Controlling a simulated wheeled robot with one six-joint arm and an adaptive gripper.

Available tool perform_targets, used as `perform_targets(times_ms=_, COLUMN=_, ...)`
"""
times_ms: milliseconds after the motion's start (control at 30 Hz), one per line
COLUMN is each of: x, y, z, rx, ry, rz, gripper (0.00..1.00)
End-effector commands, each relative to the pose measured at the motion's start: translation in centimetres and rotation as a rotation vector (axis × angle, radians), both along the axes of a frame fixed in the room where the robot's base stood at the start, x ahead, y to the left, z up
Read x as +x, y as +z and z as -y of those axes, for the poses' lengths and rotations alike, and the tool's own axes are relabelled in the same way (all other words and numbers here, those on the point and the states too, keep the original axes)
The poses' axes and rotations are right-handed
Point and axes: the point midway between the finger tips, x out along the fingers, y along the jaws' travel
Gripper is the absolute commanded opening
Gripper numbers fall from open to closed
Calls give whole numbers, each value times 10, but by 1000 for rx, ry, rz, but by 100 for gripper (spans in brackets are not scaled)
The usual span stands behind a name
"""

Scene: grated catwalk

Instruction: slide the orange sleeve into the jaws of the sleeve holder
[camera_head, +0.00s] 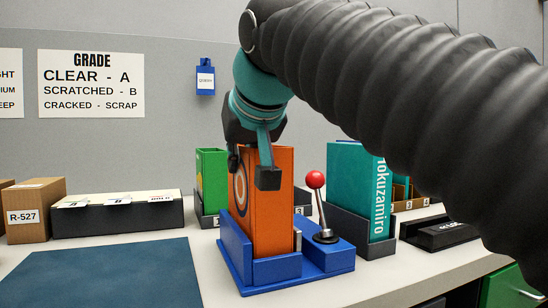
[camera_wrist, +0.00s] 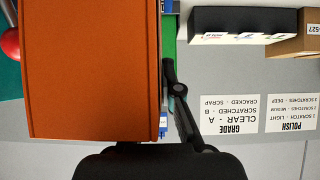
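The orange sleeve (camera_head: 274,215) stands upright, its lower end within the walls of the blue sleeve holder (camera_head: 279,269). Whether it reaches the floor of the holder is hidden. The holder has a lever with a red ball knob (camera_head: 315,179) at its right. My gripper (camera_head: 252,168) reaches down at the sleeve's upper part, one fingertip in front of it and the other at its left side. It appears shut on the sleeve. In the wrist view the sleeve (camera_wrist: 90,70) fills the left half; one finger lies along its right edge, the other is hidden.
A green sleeve (camera_head: 212,180) stands in a dark rack behind, left. A teal sleeve (camera_head: 355,190) stands in a dark stand at right, close to the holder. A black box (camera_head: 118,215), a cardboard box (camera_head: 36,210) and a bare blue mat (camera_head: 110,275) lie left.

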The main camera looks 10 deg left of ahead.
Motion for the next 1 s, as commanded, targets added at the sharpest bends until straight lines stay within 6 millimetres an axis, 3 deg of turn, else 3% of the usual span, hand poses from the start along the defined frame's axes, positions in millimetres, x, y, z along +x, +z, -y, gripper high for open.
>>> perform_targets(times_ms=333, x=0, y=-13, z=0, rx=-1, ry=0, rz=-1, gripper=0)
perform_targets(times_ms=767, x=0, y=-13, z=0, rx=0, ry=0, rz=0, gripper=0)
perform_targets(times_ms=900, x=0, y=-13, z=0, rx=0, ry=0, rz=0, gripper=32)
perform_targets(times_ms=1000, x=0, y=-13, z=0, rx=0, ry=0, rz=0, gripper=35)
